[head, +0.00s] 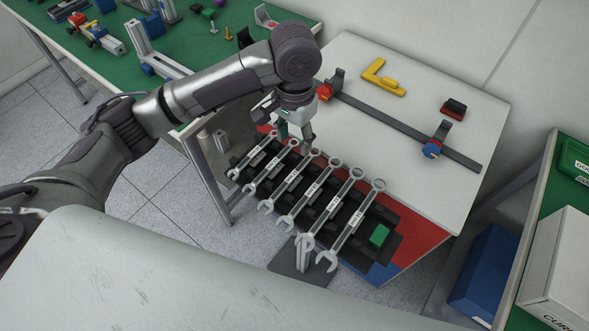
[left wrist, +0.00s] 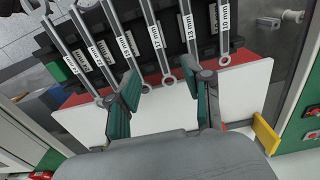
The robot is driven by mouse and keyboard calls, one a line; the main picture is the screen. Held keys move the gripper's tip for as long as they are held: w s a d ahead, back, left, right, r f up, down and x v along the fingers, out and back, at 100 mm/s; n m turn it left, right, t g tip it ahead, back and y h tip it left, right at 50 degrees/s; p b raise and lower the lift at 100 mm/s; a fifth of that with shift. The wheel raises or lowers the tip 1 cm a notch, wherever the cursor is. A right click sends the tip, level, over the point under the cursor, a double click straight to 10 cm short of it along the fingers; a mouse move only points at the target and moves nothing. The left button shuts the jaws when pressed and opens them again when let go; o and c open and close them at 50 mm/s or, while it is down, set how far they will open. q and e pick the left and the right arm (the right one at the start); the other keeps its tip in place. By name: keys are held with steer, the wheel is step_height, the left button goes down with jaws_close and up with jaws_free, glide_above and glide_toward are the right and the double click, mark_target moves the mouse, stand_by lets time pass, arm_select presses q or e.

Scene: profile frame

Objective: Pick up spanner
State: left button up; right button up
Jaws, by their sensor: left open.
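Several silver combination spanners lie side by side on a black rack (head: 388,245), ring ends toward the white worktop and open jaws toward me. Each has a white size label; the spanner at the right end (head: 357,222) and its neighbour (head: 329,208) look largest. My left gripper (head: 295,138) is above the ring ends near the rack's left half. In the left wrist view its teal-padded fingers (left wrist: 164,100) stand apart with nothing held. The ring of a middle spanner (left wrist: 157,46) shows in the gap between them. Whether a finger touches a spanner I cannot tell.
A rail clamp (head: 390,125), a yellow square (head: 381,78) and a small dark-red block (head: 454,108) lie on the white worktop (head: 390,172). A green table (head: 205,50) with parts stands behind my arm. A white box (head: 560,265) stands at right.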

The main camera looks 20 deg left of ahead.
arm_select(q)
glide_above(296, 172)
steer(key=f, duration=0.6)
steer(key=shift+s+a, duration=0.2)
steer(key=shift+w+f, duration=0.1)
steer(key=shift+f, duration=0.4)
step_height(296, 172, down, 4)
steer(key=shift+d+r+p, duration=0.15)
steer(key=shift+r+p, duration=0.1)
steer(key=shift+p, duration=0.1)
steer(key=shift+w+f, duration=0.1)
steer(key=shift+f, duration=0.45)
steer(key=shift+c, duration=0.8)
jaws_close()
arm_select(e)
steer(key=shift+s+d+r, duration=0.1)
steer(key=shift+s+r, duration=0.1)
steer(key=shift+s, duration=0.3)
steer(key=shift+s+d+r, duration=0.1)
steer(key=shift+s+r, duration=0.1)
steer(key=shift+s, duration=0.25)
